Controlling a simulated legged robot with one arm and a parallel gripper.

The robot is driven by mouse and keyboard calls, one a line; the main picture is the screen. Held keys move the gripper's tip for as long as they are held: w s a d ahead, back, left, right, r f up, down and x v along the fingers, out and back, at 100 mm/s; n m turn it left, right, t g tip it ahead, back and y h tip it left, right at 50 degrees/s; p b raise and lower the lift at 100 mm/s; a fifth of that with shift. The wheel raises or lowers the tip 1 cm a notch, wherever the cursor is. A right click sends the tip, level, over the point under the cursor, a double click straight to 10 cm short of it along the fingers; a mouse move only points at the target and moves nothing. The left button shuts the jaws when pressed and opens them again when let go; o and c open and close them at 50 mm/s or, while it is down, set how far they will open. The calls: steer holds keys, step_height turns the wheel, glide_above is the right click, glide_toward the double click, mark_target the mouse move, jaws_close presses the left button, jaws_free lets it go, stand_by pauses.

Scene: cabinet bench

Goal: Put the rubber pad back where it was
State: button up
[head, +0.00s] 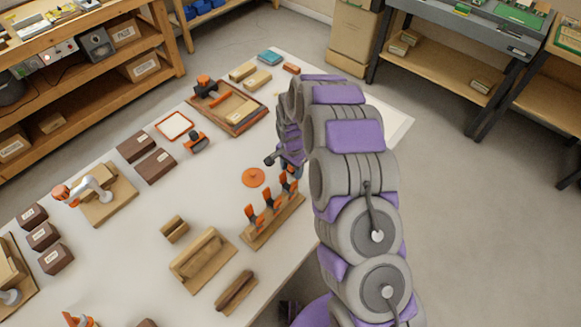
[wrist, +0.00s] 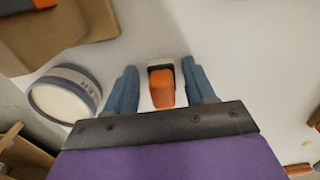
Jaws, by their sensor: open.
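My gripper (wrist: 160,68) is open in the wrist view, its two blue fingers apart. A small orange block-like piece with a dark and pale end (wrist: 162,87) shows between the fingers; no contact is visible. I cannot tell whether it is the rubber pad. In the head view my arm bends down over the right side of the white table, and my gripper (head: 276,158) is mostly hidden behind it. A flat orange disc (head: 252,177) lies on the table just below and left of it. No piece is clearly identifiable as the rubber pad.
A round pale roll with a dark rim (wrist: 66,93) lies left of the fingers. A wooden rack with orange-handled clamps (head: 273,218) stands near the table's right edge. A wooden tray (head: 232,116), dark boxes (head: 155,165) and wooden blocks (head: 202,258) stand around. Bare table lies left of the disc.

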steer(key=shift+w+d, duration=0.1)
steer(key=shift+d, duration=1.05)
steer(key=shift+a, duration=0.95)
steer(key=shift+a+r, duration=0.1)
steer(key=shift+r, duration=0.25)
step_height(320, 180, up, 12)
steer(key=p, duration=0.3)
steer(key=s+d+r+n, duration=0.2)
steer(key=s+d+r, duration=0.5)
steer(key=r, duration=0.2)
steer(key=s+d+r+n, duration=0.2)
steer(key=s+d+r, duration=0.1)
steer(key=s, duration=0.8)
steer(key=s+d+r+n+g, duration=0.1)
steer(key=s+d+r, duration=0.2)
steer(key=s, duration=0.8)
steer(key=s+d+r+n, duration=0.2)
steer(key=s+d+r, duration=0.2)
steer(key=s, duration=0.7)
steer(key=shift+r+n+g, duration=0.15)
steer(key=shift+n+g, duration=0.15)
steer(key=shift+g, duration=0.1)
